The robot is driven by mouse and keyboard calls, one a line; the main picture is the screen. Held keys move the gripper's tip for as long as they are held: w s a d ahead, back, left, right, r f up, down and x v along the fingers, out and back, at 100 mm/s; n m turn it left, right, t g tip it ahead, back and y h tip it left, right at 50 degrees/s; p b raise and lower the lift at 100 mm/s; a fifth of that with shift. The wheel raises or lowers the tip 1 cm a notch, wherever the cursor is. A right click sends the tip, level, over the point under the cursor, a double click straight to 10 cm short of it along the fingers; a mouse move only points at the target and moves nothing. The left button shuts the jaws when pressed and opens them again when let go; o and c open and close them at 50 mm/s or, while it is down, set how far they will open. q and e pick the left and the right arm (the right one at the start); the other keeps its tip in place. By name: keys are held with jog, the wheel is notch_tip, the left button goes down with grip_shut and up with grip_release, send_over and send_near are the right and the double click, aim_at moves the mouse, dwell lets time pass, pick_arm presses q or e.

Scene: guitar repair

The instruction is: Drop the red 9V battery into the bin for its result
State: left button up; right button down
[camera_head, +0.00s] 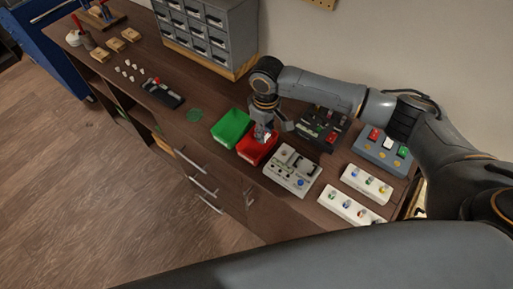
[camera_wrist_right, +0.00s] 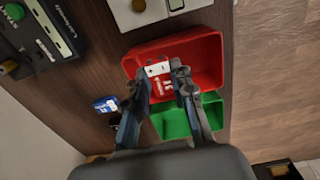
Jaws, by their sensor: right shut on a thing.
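The red 9V battery (camera_wrist_right: 160,84), red with a white end marked plus and minus, sits between the fingers of my right gripper (camera_wrist_right: 163,80). The gripper is shut on it over the red bin (camera_wrist_right: 204,50). In the head view my right gripper (camera_head: 264,128) reaches down at the red bin (camera_head: 258,152), and the battery is hard to make out there. I cannot tell how far the battery is above the bin floor. A green bin (camera_head: 231,128) stands beside the red one and also shows in the wrist view (camera_wrist_right: 174,124). My left gripper is not in view.
A blue battery (camera_wrist_right: 105,104) lies on the wood beside the red bin. A grey-white tester panel (camera_head: 292,170) stands close to the bins. White trays (camera_head: 367,184), a grey button box (camera_head: 382,150) and a drawer cabinet (camera_head: 208,32) stand on the bench.

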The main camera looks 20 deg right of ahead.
jog(key=shift+r, duration=0.1)
jog(key=c, duration=1.1)
grip_release()
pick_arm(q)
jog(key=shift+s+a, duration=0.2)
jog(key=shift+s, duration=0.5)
pick_arm(e)
jog(key=shift+o, duration=0.2)
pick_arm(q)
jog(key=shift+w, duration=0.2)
pick_arm(e)
notch_tip(320, 180, up, 12)
